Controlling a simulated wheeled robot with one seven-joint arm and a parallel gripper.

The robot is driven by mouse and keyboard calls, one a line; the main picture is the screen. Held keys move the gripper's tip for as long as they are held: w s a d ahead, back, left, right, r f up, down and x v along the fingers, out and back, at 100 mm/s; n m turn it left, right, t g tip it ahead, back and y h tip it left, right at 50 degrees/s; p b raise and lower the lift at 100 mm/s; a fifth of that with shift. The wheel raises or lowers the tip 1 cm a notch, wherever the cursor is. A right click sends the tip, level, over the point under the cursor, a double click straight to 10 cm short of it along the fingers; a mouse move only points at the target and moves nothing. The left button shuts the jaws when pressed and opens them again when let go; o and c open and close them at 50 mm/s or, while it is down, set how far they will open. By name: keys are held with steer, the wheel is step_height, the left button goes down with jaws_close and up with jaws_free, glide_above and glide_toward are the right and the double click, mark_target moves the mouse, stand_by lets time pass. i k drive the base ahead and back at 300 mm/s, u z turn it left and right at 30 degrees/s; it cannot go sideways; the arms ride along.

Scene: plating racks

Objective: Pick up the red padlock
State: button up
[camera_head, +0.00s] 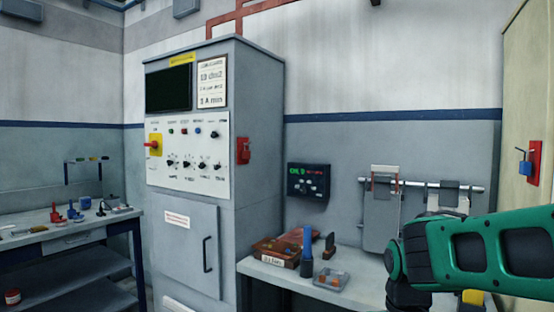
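My green arm reaches in from the right, in front of the right-hand bench. My gripper is not in view; the arm runs out at the bottom edge.
The control cabinet (190,235) stands between the left bench (75,240) and the right bench (270,272). The right bench holds a brown box (278,252), a blue-topped bottle (307,255) and a small tray (331,280). A blue padlock (524,168) hangs on a red plate at right.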

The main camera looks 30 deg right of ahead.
mark_target(246, 154)
steer(key=z, duration=0.65)
steer(key=i, duration=0.7)
